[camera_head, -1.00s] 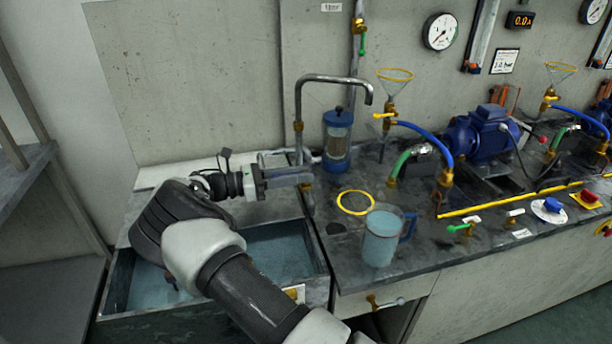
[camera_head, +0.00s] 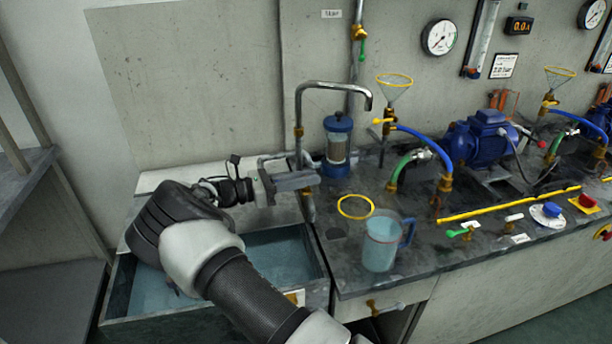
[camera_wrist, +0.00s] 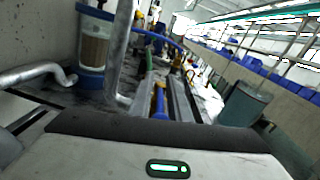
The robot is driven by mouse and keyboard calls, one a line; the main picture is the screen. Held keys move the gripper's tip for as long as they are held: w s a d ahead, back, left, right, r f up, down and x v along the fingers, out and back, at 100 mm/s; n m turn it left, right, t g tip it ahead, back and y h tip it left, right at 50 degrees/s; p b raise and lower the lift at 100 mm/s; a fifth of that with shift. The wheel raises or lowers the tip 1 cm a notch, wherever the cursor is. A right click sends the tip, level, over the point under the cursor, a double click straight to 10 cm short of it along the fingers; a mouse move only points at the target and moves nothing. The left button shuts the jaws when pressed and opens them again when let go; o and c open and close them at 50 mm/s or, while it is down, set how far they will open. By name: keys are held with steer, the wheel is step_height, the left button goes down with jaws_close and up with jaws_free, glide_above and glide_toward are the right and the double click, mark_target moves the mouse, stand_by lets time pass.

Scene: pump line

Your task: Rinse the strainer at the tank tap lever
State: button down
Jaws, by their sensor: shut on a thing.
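The tap (camera_head: 299,110) rises as a bent metal pipe at the bench's left end, above the water-filled tank (camera_head: 112,290). My gripper (camera_head: 312,181) is level, its fingers at the lower part of the tap pipe. It is shut on a small blue piece with a yellowish stem (camera_wrist: 160,104), seen between the fingers in the wrist view; it may be the tap lever, but I cannot tell for sure. A blue-capped clear cylinder with a mesh-like core (camera_head: 338,148), perhaps the strainer, stands upright just behind and right of the tap, apart from my gripper.
A clear jug with a blue handle (camera_head: 381,250) stands on the bench's front edge. A yellow ring (camera_head: 341,206) lies beside it. Yellow-rimmed funnels (camera_head: 395,80), hoses and a blue pump (camera_head: 480,137) fill the right. A shelf (camera_head: 25,170) stands far left.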

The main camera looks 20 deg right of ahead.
steer(key=t+p, duration=0.1)
steer(key=r+n+t+p, duration=0.1)
steer(key=shift+s+n+p, duration=0.1)
steer(key=shift+n+p, duration=0.2)
steer(key=shift+p, duration=0.1)
steer(key=shift+f+n+t+y+p, duration=0.3)
steer(key=shift+n+t+p, duration=0.3)
steer(key=shift+t, duration=0.4)
steer(key=shift+f, duration=0.2)
steer(key=c, duration=1.9)
jaws_free()
steer(key=shift+o, duration=0.2)
steer(key=shift+a, duration=0.1)
steer(key=v, duration=1.7)
steer(key=shift+s+a+r, duration=0.1)
